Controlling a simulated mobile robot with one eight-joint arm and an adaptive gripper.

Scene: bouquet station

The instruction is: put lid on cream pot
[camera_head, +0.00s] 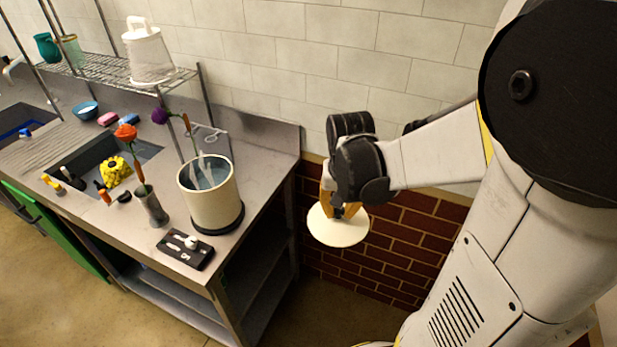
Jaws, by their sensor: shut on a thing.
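The cream pot (212,207) stands upright and open near the right end of the metal counter, on a dark round base. Something pale and bluish, with clear pieces sticking up, shows inside it. My gripper (340,208) is to the right of the pot, beyond the counter's right edge. It is shut on a round cream lid (338,228), which hangs in the air with its broad face towards the camera. The lid and the pot are clearly apart. The gripper's fingertips are partly hidden behind the lid and the wrist.
A grey vase (152,210) with an orange flower stands left of the pot. A black tray (185,250) lies in front of it. A sink (90,172) with a yellow flower is further left. A brick wall is behind my gripper.

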